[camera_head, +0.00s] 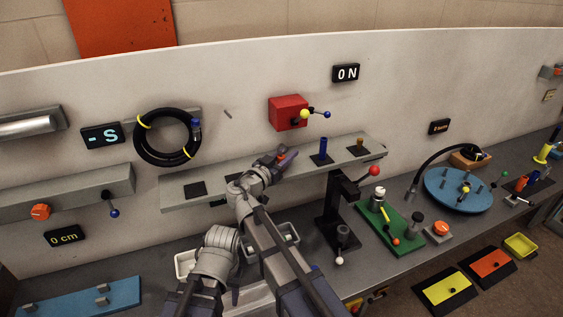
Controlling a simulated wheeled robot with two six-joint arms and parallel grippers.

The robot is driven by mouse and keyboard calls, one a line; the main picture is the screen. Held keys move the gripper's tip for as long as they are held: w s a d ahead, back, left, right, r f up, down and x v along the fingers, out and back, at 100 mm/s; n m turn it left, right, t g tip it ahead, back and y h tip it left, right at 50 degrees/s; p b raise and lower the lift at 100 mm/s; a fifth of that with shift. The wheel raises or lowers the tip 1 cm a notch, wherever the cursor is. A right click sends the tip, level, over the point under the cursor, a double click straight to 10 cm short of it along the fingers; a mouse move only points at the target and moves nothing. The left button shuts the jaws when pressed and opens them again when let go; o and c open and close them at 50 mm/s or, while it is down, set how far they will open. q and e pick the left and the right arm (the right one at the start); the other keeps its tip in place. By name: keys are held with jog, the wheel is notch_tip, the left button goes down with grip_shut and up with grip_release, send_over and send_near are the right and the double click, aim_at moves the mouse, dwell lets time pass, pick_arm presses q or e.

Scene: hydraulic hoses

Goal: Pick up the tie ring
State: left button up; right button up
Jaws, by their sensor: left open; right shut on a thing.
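A coiled black hose (138,147) hangs on the pale wall panel, with a yellow tie (143,121) at its upper left and another at its lower right. A blue fitting shows at its right side. I cannot tell whether one of these ties is the tie ring. My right gripper (283,157) is over the grey wall shelf, right of the coil, shut on a small orange-red thing that its fingers mostly hide. My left gripper (222,240) is low in front of the bench, below the shelf and apart from the coil; its fingers are largely hidden.
The grey shelf (360,149) carries dark pads, a blue peg (323,149) and a brown peg. A black press (340,205) with a red knob stands right of my arms. Pale trays (185,264) lie behind my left gripper. A blue plate (80,298) lies at lower left.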

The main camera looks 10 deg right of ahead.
grip_shut()
pick_arm(q)
jog(key=shift+r, duration=0.1)
pick_arm(e)
jog(key=shift+r, duration=0.15)
